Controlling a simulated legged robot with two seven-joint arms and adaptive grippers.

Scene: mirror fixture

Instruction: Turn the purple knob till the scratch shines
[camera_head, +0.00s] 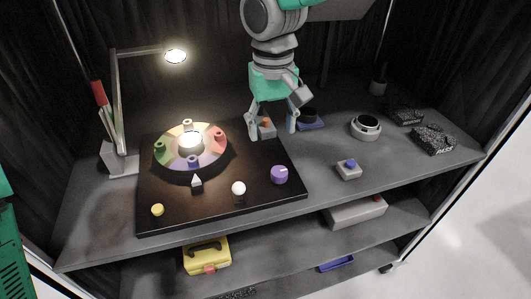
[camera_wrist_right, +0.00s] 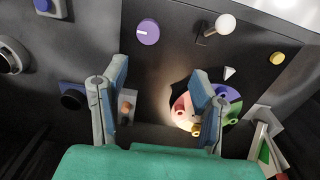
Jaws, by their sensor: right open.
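The purple knob (camera_head: 279,174) sits at the right front of the black board (camera_head: 255,205), with a pale line on its top. It also shows at the top of the right wrist view (camera_wrist_right: 148,33). My right gripper (camera_head: 272,132) is open behind the knob and apart from it. Between its fingers in the head view is a small grey block with an orange top (camera_head: 267,124); I cannot tell whether they touch. In the wrist view the gripper (camera_wrist_right: 158,80) spreads wide. I cannot make out a scratch. My left gripper is not in view.
A coloured wheel with pegs (camera_head: 208,153) and a bright centre lies under a lit lamp (camera_head: 175,56). A white ball knob (camera_head: 238,188), a yellow knob (camera_head: 157,210) and a white pointer (camera_head: 196,183) stand in front. A blue-topped block (camera_head: 348,169) sits right of the board.

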